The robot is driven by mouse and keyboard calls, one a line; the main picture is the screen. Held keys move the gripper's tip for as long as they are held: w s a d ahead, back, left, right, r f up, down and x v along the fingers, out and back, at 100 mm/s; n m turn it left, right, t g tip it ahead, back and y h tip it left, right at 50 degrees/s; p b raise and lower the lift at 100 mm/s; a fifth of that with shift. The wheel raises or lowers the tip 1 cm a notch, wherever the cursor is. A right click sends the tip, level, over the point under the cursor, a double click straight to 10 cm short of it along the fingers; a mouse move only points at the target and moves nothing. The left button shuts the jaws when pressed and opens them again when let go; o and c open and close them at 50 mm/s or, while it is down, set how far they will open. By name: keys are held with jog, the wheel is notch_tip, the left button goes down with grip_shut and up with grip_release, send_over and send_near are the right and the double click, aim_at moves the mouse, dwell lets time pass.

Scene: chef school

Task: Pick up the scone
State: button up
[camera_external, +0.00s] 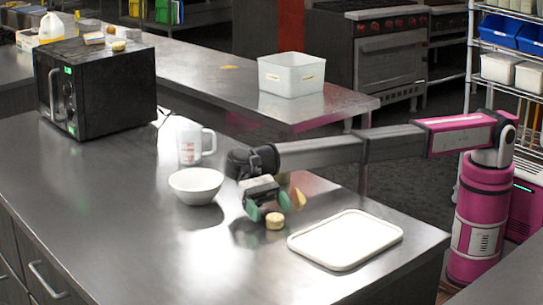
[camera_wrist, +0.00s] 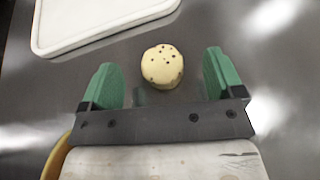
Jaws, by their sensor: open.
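The scone (camera_external: 275,221) is a small, round, pale yellow piece on the steel counter, left of the white tray. In the wrist view the scone (camera_wrist: 162,66) shows dark specks on its top. It lies ahead of and between the two green fingers of my gripper (camera_wrist: 164,80), apart from both. My gripper also shows in the external view (camera_external: 267,212), low over the counter close to the scone. It is open and holds nothing. The counter surface under the scone is partly hidden by the fingers in the external view.
A white tray (camera_external: 345,241) lies right of the scone; its corner shows in the wrist view (camera_wrist: 62,44). A black microwave (camera_external: 97,86) stands further left. The counter's front is clear.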

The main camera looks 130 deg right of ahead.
aim_at(271, 211)
jog(key=x, duration=0.3)
jog(key=shift+a+f, duration=0.2)
jog(key=c, duration=1)
jog(key=shift+r, duration=0.1)
